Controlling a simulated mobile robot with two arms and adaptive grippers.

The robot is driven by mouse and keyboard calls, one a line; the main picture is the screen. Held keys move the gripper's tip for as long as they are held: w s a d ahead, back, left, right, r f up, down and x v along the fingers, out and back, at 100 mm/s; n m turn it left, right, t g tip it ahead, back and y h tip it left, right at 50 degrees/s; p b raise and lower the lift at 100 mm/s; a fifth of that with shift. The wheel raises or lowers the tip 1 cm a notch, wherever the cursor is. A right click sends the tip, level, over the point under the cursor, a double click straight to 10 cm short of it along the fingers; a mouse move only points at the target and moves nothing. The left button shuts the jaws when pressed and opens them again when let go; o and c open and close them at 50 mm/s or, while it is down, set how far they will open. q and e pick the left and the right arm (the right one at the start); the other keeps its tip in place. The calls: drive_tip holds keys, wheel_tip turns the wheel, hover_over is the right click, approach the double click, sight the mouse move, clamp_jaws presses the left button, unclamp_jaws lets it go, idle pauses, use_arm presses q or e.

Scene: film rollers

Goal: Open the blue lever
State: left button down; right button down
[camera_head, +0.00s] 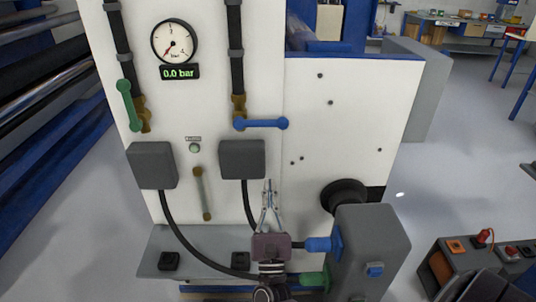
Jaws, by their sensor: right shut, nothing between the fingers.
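The blue lever (262,123) is on the white panel, at the brass valve of the right-hand black pipe. It lies level, reaching to the right from the valve. My right gripper (268,183) points up in front of the panel, below the blue lever and apart from it. Its fingers are shut with nothing between them. A green lever (126,103) sits nearly upright at the valve of the left-hand pipe. My left gripper is not in view.
A round gauge (175,41) above a display (179,72) reads 0.0 bar. Grey boxes (152,165) (242,159) with black cables sit below the levers. A grey unit (368,250) with blue and green connectors stands right of my gripper. A small handle (202,193) is left of it.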

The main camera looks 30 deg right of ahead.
sight(261, 123)
drive_tip(key=s+a+r+p+x, duration=0.1)
drive_tip(key=p+x, duration=0.5)
drive_tip(key=x, duration=0.6)
drive_tip(key=shift+d+r+p, duration=0.15)
drive_tip(key=shift+r+p, duration=0.2)
drive_tip(key=shift+r, duration=0.5)
drive_tip(key=shift+w+f, duration=0.1)
